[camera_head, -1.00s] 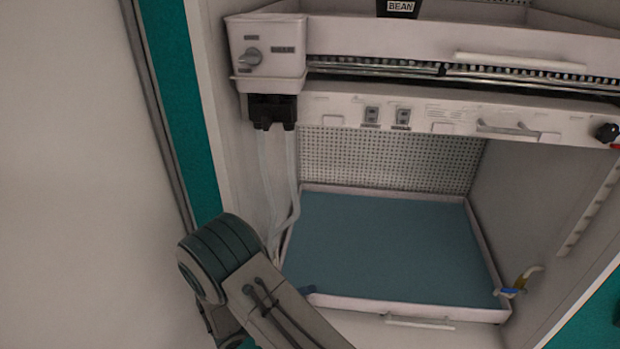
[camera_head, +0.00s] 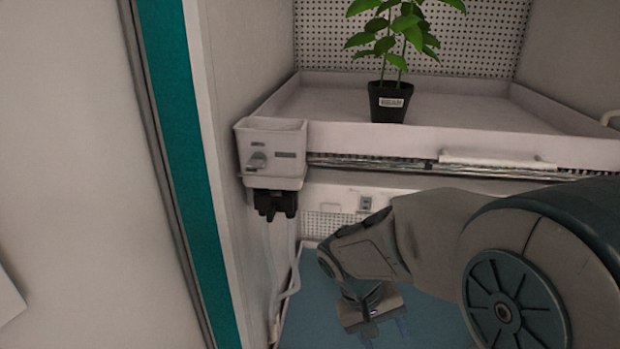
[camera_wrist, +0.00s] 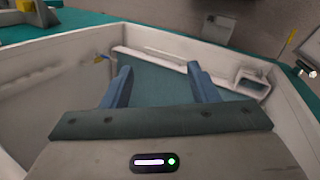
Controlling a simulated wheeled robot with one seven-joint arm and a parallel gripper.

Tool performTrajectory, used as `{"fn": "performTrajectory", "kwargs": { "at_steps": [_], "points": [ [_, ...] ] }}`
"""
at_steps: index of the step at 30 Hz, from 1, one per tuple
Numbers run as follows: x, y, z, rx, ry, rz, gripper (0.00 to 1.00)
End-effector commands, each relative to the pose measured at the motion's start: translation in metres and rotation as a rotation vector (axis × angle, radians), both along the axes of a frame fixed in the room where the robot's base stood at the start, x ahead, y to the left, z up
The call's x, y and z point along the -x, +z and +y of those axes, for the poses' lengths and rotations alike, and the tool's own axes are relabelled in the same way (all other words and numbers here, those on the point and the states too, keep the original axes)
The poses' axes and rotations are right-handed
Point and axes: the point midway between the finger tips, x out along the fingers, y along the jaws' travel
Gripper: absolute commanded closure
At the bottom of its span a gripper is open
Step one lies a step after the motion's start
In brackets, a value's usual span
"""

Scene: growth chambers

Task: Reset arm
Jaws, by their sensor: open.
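My arm reaches across the lower right of the head view. My gripper (camera_head: 385,325) hangs in front of the lower tray, and its fingertips are hard to make out there. In the wrist view my gripper (camera_wrist: 158,82) shows two blue fingers spread apart with nothing between them. The blue-floored lower tray (camera_wrist: 160,85) lies beyond the fingers. My arm hides much of this tray in the head view.
A potted bean plant (camera_head: 390,100) stands on the upper tray (camera_head: 300,100). A control box (camera_head: 270,150) with a knob is at that tray's left front corner. A white handle (camera_head: 497,160) runs along its front. The chamber's left wall (camera_head: 240,60) is close by.

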Motion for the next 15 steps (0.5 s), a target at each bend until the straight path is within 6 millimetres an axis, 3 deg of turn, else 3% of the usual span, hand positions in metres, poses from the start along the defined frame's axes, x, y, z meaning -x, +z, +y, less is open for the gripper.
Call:
{"fn": "performTrajectory", "kwargs": {
  "at_steps": [1, 6, 15],
  "points": [
    [0.007, 0.021, -0.005, -0.047, -0.019, -0.026, 0.46],
    [0.030, 0.063, -0.012, -0.199, -0.048, -0.108, 0.46],
    [0.060, 0.118, -0.015, -0.385, -0.063, -0.291, 0.46]
  ]
}}
